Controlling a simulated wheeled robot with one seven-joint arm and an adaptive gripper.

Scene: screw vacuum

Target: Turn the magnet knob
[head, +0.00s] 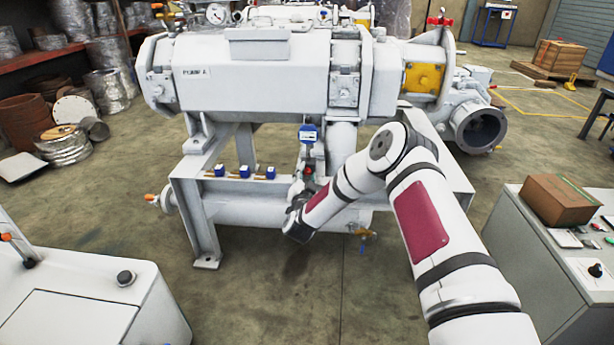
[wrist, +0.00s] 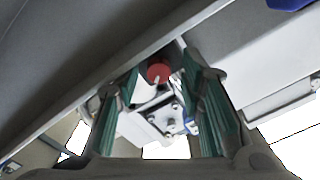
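The magnet knob appears to be the small red round knob (wrist: 158,71) with a pale pointer mark, seen in the wrist view beneath a grey beam. In the head view a small red spot (head: 308,170) below the blue-topped gauge is probably the same knob. My gripper (wrist: 161,84) is open, its two green-padded fingers apart. The knob shows between and beyond the fingertips; I cannot tell how large the gap is. In the head view my gripper (head: 298,196) is at the pump frame's front, partly hidden by my wrist.
The white pump (head: 270,75) rests on a grey steel frame (head: 205,215). Several small blue-handled valves (head: 245,171) line the frame left of my gripper. A grey cabinet with a cardboard box (head: 560,199) stands at right, a white console (head: 95,300) at left. The floor in front is clear.

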